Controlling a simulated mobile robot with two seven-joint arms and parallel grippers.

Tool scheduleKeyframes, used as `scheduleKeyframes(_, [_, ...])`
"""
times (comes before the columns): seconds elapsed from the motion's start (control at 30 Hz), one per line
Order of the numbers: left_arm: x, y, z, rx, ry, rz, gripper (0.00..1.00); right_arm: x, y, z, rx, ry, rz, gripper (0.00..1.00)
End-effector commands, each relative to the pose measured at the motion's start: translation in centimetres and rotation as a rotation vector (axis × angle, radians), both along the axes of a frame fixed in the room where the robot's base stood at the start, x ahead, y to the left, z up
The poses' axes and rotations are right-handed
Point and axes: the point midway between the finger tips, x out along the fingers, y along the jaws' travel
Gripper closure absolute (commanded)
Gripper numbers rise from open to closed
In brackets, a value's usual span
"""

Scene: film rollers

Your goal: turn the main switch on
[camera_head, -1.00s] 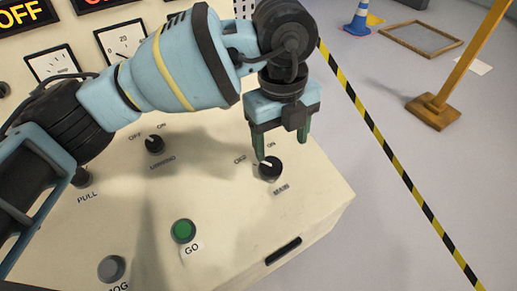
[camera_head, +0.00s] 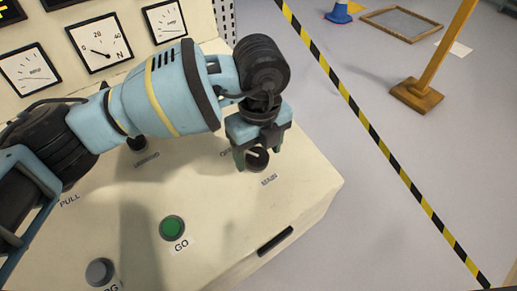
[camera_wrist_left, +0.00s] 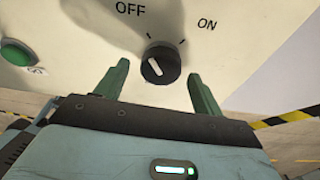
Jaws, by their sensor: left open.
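The main switch (camera_head: 257,160) is a black round knob on the sloping cream panel, with a "MAIN" label below it. In the left wrist view the knob (camera_wrist_left: 160,62) has a white pointer line aimed at the "OFF" side; "ON" is to the right. My left gripper (camera_head: 255,162) is open over the knob, pointing down at the panel. In the left wrist view its two green fingers (camera_wrist_left: 160,80) stand on either side of the knob, with gaps visible. How far down they reach beside it is unclear. My right gripper is not in view.
A green "GO" button (camera_head: 172,228) and a grey button (camera_head: 100,271) sit nearer on the panel. Another black knob (camera_head: 138,144) is partly hidden by my left arm. Dial gauges (camera_head: 99,44) stand behind. Open floor with striped tape (camera_head: 385,141) lies right.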

Motion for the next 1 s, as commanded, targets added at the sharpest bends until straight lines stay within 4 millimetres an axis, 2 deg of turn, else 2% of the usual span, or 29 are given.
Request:
scheduleKeyframes(0.3, [0.01,0.01,-0.30,-0.001,0.001,0.000,0.32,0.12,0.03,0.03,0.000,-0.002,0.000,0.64])
scheduleKeyframes(0.6, [0.00,0.00,-0.27,-0.001,0.001,0.000,0.71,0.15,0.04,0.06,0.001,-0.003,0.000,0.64])
scheduleKeyframes(0.67, [0.01,0.01,-0.26,-0.001,0.001,0.000,0.77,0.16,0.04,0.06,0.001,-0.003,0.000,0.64])
scheduleKeyframes(1.0, [0.03,-0.01,-0.15,0.011,0.007,-0.057,0.77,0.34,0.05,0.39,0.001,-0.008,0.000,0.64])
